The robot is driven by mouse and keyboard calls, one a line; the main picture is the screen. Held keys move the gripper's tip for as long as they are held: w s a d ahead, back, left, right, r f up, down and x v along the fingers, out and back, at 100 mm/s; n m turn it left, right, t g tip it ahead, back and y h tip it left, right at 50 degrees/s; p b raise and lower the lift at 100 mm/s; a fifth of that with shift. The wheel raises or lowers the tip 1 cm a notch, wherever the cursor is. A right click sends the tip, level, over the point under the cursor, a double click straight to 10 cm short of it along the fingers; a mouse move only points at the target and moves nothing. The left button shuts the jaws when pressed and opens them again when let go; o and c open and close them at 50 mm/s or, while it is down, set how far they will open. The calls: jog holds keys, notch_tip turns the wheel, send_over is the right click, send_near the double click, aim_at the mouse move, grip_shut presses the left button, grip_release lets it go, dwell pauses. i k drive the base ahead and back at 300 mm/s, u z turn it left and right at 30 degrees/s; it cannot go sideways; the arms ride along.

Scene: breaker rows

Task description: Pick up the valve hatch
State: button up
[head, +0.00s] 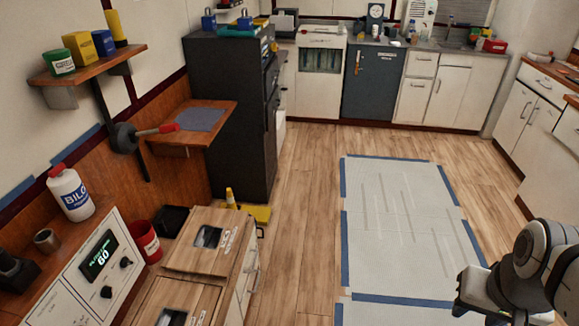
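I cannot make out for sure which thing is the valve hatch. Two wooden panels with dark windows lie at the lower left in the head view, an upper one (190,258) and a lower one (145,312); the upper one bears small lettering. The lower one is cut by the frame edge. My gripper (472,296) seems to be the grey block at the end of my arm at the lower right, far from both panels and over the floor. Its fingers do not show clearly, and I see nothing held.
A console with a green display (98,258), a white bottle (70,192) and a red bucket (144,242) stand at the left. A dark cabinet (228,120) rises behind. A blue-taped floor area (400,210) lies clear. White counters (435,88) line the back.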

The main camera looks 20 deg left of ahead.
aim_at(207, 242)
jog(key=i, duration=1.65)
jog(key=u, duration=2.85)
jog(key=i, duration=1)
jog(key=z, duration=0.05)
